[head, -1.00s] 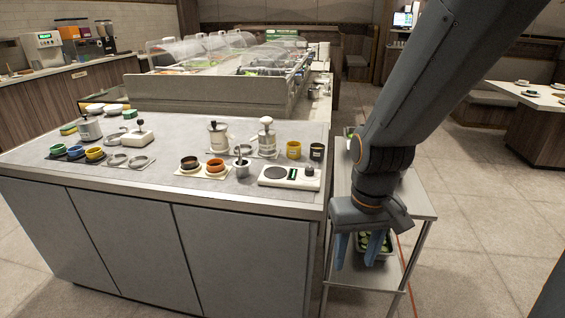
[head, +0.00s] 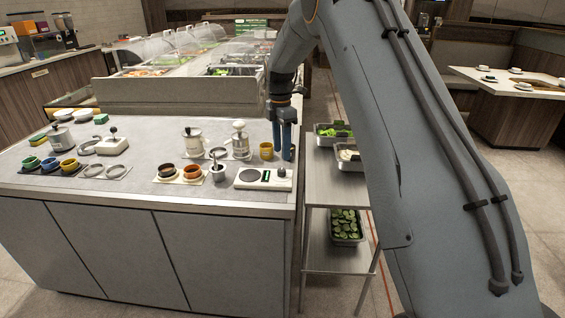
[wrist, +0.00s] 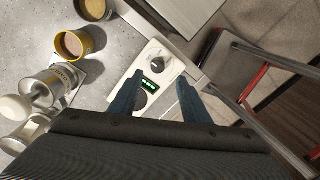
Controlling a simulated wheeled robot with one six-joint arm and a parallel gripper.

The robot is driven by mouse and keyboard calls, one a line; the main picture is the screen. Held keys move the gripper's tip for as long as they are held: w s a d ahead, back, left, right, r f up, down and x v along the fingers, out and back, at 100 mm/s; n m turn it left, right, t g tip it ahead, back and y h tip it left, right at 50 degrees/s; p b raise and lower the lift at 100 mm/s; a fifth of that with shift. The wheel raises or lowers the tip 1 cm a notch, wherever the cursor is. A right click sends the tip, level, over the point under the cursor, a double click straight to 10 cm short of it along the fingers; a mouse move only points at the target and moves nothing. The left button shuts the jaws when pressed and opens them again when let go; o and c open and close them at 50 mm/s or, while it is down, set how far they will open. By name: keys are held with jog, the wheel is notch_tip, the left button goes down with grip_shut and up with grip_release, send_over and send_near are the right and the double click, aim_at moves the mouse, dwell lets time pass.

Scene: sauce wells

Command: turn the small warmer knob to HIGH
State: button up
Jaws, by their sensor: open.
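The small warmer (head: 246,186) is a flat white unit near the counter's front right corner, with a dark round plate at its left and a green-lit display. Its dark knob (head: 282,173) stands at the right end; the wrist view shows it too (wrist: 160,60), beyond the fingertips. I cannot read the knob's setting. My gripper (head: 285,156) points down above and just behind the knob end in the head view. In the wrist view my gripper (wrist: 158,88) is open and empty, its two blue fingers spread over the warmer, apart from the knob.
A yellow cup (head: 266,151) stands just left of my gripper; a dark cup (wrist: 92,8) shows in the wrist view. Pump dispensers (head: 240,142) and a small metal pot (head: 217,172) stand further left. A steel cart (head: 335,185) with food pans is right of the counter.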

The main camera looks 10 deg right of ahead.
aim_at(282, 170)
jog(key=shift+w+f, duration=0.2)
jog(key=shift+f, duration=0.25)
jog(key=shift+s+d+f+p, duration=0.1)
jog(key=shift+f+p, duration=1.3)
jog(key=shift+f, duration=2)
jog(key=c, duration=1)
